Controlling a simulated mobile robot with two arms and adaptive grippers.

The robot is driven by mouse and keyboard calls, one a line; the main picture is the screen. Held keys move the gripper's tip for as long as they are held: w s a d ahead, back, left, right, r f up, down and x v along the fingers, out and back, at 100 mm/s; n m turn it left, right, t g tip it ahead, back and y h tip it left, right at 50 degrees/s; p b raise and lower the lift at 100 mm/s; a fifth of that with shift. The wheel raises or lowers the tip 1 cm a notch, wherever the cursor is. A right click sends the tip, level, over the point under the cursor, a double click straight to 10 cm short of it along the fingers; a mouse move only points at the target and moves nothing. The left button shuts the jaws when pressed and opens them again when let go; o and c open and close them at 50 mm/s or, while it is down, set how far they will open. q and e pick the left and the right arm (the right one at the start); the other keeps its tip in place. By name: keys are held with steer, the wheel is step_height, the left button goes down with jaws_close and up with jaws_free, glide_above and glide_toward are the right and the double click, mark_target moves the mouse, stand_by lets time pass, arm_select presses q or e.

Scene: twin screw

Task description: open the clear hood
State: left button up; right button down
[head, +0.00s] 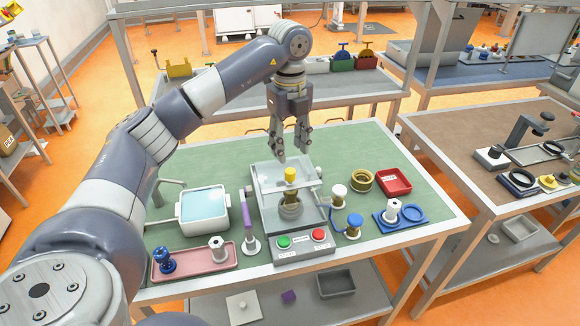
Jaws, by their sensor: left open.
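The clear hood (271,178) is a transparent box over a grey machine base on the green table. Through it a yellow-topped part (291,174) and a metal ring-shaped part below it show. The base front carries a green button (284,242) and a red button (318,235). My left gripper (290,157) points down above the back of the hood, fingers apart and empty. Whether its fingertips touch the hood cannot be told. The hood appears closed over the machine. My right gripper is not in view.
Left of the machine stand a pink tray (222,262), a water basin (203,209) and a purple-handled post (247,226). To the right are white and blue knobs, a brass ring (361,180), a red bin (394,181) and a blue tray (414,214). The green table's back left is mostly clear.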

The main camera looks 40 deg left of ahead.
mark_target(290, 170)
arm_select(q)
step_height(290, 170, down, 6)
steer(key=shift+s+p, duration=0.1)
steer(key=shift+p, duration=0.65)
steer(key=shift+f, duration=0.75)
jaws_close()
